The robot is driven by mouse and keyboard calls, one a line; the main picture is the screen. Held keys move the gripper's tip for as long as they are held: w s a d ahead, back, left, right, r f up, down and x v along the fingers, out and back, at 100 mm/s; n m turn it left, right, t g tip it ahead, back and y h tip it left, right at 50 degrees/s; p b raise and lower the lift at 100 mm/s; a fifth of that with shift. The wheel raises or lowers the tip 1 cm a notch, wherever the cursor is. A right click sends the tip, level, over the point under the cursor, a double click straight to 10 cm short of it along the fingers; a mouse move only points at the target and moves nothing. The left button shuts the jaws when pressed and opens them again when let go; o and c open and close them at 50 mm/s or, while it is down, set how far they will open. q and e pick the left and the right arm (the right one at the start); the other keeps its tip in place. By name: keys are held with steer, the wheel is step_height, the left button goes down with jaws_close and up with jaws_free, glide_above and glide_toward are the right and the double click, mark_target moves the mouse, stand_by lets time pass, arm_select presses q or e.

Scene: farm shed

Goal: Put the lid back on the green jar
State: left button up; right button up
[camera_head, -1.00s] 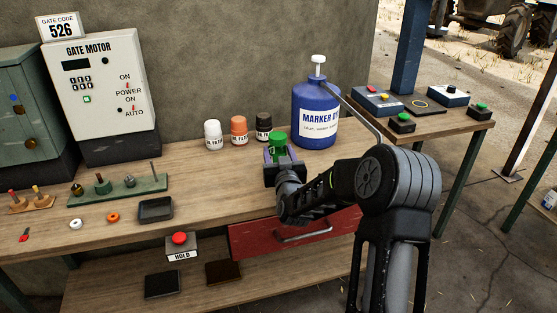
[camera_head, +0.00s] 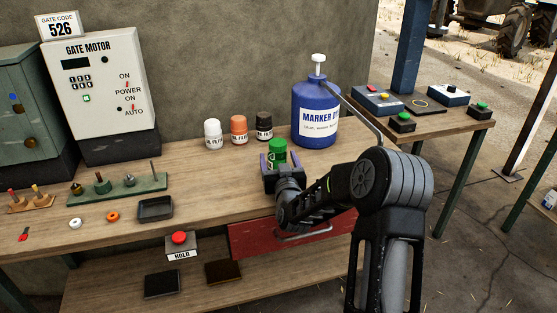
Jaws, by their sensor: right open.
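The green jar (camera_head: 279,157) stands on the workbench, left of the blue marker bottle. A green lid (camera_head: 278,144) appears to sit upright on top of it; whether it is fully seated is too small to tell. My right gripper (camera_head: 279,161) is open, on the near side of the jar, with its purple-tinted fingers apart to either side of the jar. The gripper body hides the lower part of the jar. My left gripper is not in view.
White (camera_head: 213,134), orange (camera_head: 239,130) and black (camera_head: 264,126) jars stand behind to the left. The large blue bottle (camera_head: 316,115) is close on the right. A black tray (camera_head: 155,209) lies at left. A red drawer (camera_head: 250,240) is below the bench top.

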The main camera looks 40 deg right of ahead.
steer(key=shift+r, duration=0.1)
steer(key=shift+r, duration=0.1)
steer(key=b+v, duration=0.1)
steer(key=v, duration=1.1)
stand_by(0.6)
